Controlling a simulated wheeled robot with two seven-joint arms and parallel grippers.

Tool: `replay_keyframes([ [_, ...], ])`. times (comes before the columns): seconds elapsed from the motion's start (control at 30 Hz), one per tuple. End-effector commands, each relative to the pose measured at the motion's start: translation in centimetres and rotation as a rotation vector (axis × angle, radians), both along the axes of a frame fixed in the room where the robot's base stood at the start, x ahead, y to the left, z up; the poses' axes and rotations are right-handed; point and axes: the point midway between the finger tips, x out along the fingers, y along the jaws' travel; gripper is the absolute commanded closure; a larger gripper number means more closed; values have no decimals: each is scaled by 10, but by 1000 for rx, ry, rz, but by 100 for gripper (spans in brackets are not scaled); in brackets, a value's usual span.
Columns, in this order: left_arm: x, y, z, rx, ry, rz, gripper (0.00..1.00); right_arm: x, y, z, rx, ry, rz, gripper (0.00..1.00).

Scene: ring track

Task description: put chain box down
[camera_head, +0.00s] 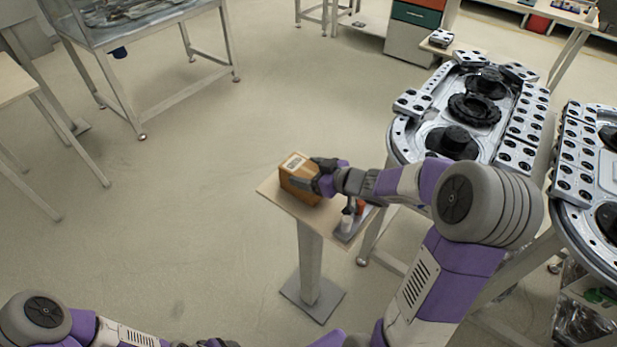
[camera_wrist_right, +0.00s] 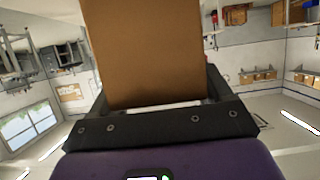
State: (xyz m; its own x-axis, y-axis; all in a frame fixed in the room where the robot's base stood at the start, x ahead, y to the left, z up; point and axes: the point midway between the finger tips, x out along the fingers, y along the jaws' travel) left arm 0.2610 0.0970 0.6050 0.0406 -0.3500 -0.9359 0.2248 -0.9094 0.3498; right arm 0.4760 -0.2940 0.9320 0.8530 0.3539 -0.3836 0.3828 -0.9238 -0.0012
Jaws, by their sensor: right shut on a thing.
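The chain box, a brown carton (camera_head: 299,179) with a white label on top, is at the small pedestal table (camera_head: 268,188) in the middle of the head view. My right gripper (camera_head: 313,180) is shut on it from the right side. In the right wrist view the box (camera_wrist_right: 150,50) fills the space between the two fingers (camera_wrist_right: 155,105). I cannot tell whether its underside touches the tabletop or hangs just above it. My left gripper (camera_head: 218,343) shows only partly at the bottom edge, and its fingers are not clear.
A small tray (camera_head: 347,233) with a white bottle and an orange item lies on the pedestal's right part. A ring track (camera_head: 398,135) with black gears stands at the right, a second one (camera_head: 575,215) beside it.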

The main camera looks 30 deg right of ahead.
Motion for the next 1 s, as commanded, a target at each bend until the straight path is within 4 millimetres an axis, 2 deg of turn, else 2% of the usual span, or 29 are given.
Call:
replay_keyframes([
  [0.03, 0, 0, -5, 0, 0, 0, 33, 1, 0, -4, 1, -7, 1, 100],
  [0.47, 0, 0, -5, 0, 0, 0, 33, 1, 0, -7, 0, -9, 0, 100],
  [0.5, 0, 0, -5, 0, 0, 0, 33, 0, 0, -8, -1, -1, -1, 15],
  [0.6, 0, 0, -5, 0, 0, 0, 33, 0, 0, -8, 0, -1, -1, 0],
  [0.9, 0, 0, -2, 0, 0, 0, 33, 0, 0, -4, 0, -2, -1, 0],
  [1.0, 0, 0, 4, 0, 0, 0, 33, -9, -5, 2, 0, -1, -3, 0],
])
